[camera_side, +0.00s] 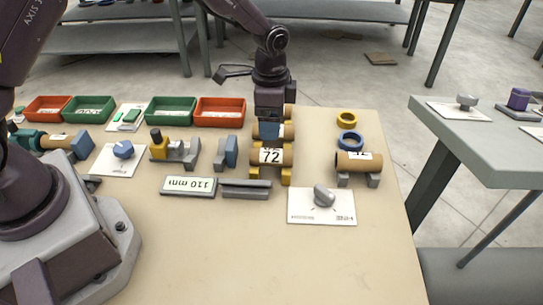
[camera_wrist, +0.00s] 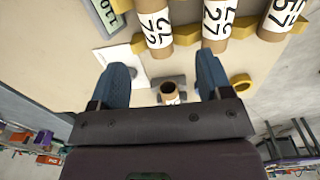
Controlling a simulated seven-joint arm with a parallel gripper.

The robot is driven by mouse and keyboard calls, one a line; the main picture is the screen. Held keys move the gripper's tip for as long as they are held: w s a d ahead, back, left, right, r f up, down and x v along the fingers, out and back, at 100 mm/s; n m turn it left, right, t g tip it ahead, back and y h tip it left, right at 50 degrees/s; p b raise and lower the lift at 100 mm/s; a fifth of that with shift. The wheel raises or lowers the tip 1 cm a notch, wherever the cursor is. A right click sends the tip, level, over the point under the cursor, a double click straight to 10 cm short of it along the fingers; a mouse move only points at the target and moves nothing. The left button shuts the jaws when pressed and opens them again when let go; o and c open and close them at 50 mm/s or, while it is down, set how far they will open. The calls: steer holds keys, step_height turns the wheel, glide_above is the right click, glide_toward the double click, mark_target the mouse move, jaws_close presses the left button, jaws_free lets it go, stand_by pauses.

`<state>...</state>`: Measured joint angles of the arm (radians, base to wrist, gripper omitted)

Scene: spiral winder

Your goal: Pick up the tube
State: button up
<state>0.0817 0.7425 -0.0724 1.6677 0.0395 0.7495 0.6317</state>
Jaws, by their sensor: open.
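Several brown cardboard tubes with white number labels lie in a row on yellow supports. The nearest tube (camera_side: 285,157) in the side view reads 72; labelled tubes also show along the top of the wrist view (camera_wrist: 218,22). Another tube (camera_side: 347,163) lies on grey supports to the right. My gripper (camera_side: 270,135) points down over the row and partly hides the tubes behind the nearest one. In the wrist view my gripper (camera_wrist: 162,62) is open, its blue fingers wide apart. A tube end (camera_wrist: 170,92) shows between the fingers, below their tips; I see no contact.
A white card with a grey knob (camera_side: 323,200) lies in front of the tubes. Yellow (camera_side: 346,118) and blue (camera_side: 350,142) rings lie at the right. A 110 mm display (camera_side: 189,186) stands left. Red and green bins (camera_side: 170,111) line the back. The front table is clear.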

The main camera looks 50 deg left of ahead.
mark_target(272, 151)
steer(key=f, duration=1)
steer(key=shift+s+d, duration=0.2)
steer(key=shift+d, duration=0.2)
steer(key=c, duration=1)
steer(key=shift+r, duration=0.1)
